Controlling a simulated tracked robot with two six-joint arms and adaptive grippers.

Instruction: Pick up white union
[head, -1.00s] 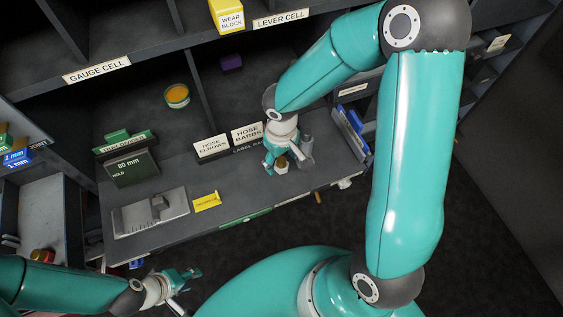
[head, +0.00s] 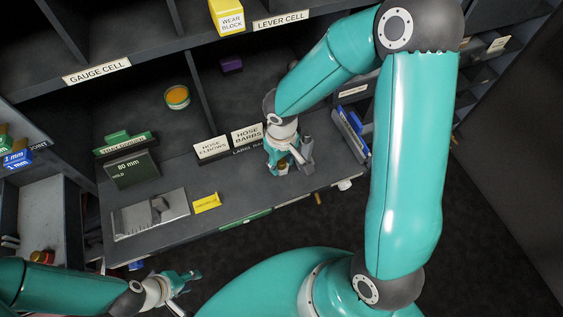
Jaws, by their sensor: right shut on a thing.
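My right gripper (head: 287,163) is low over the grey shelf ledge, in front of the HOSE BARBS label. It is shut on a small pale fitting with a brassy tint, apparently the white union (head: 283,168). The fingers hide most of it, and I cannot tell whether it still touches the ledge. My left gripper (head: 186,284) is apart from the shelf at the lower left, with its fingers spread and nothing between them.
A yellow block (head: 207,203) and a grey metal fixture (head: 150,214) lie on the ledge to the left. A green 80 mm box (head: 132,168) stands behind them. Blue-edged panels (head: 351,130) stand close on the right. An orange-topped tin (head: 177,97) sits in the cell behind.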

